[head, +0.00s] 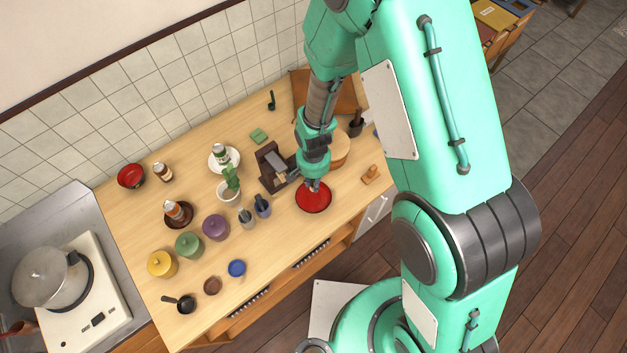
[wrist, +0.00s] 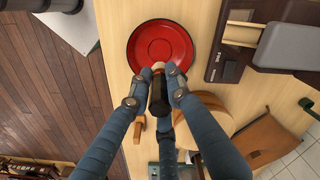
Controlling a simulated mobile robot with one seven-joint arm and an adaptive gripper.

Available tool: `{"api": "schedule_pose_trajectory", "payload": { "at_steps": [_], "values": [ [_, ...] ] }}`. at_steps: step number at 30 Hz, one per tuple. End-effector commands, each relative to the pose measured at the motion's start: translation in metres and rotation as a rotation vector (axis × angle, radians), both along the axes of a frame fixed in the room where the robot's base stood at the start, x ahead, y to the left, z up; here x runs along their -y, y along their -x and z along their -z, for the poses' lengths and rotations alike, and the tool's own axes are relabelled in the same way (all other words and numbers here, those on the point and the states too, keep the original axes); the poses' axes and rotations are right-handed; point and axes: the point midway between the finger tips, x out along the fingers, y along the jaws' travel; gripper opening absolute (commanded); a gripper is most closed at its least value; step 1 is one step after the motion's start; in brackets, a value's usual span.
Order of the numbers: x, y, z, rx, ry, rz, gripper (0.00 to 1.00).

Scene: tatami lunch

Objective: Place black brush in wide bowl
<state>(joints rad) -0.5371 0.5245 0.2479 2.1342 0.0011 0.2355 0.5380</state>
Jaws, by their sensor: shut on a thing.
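The wide bowl (head: 316,203) is a shallow red dish on the wooden counter. In the wrist view the wide bowl (wrist: 160,32) lies just past the fingertips. My gripper (head: 313,185) points down over the bowl's upper edge in the head view. In the wrist view my gripper (wrist: 157,92) has its blue fingers shut on the black brush (wrist: 158,101), a dark piece with a tan end that overlaps the bowl's near rim. The fingers hide part of the brush. I cannot tell its height above the bowl.
A dark wooden box-like tool (head: 272,168) stands left of the bowl. A small orange-brown item (head: 370,174) lies to its right, and a round wooden piece (head: 340,150) is behind. Two small dark-topped containers (head: 262,206) stand to the left. The counter's front edge is close to the bowl.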

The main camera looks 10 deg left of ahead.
Motion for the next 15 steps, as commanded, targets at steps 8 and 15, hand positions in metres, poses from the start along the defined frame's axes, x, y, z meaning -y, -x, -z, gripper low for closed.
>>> {"api": "schedule_pose_trajectory", "payload": {
  "at_steps": [8,15],
  "values": [
    [0.0,0.0,0.028,0.0,0.0,0.0,0.0],
    [0.0,0.0,0.049,0.0,0.0,0.0,0.0]
  ]
}}
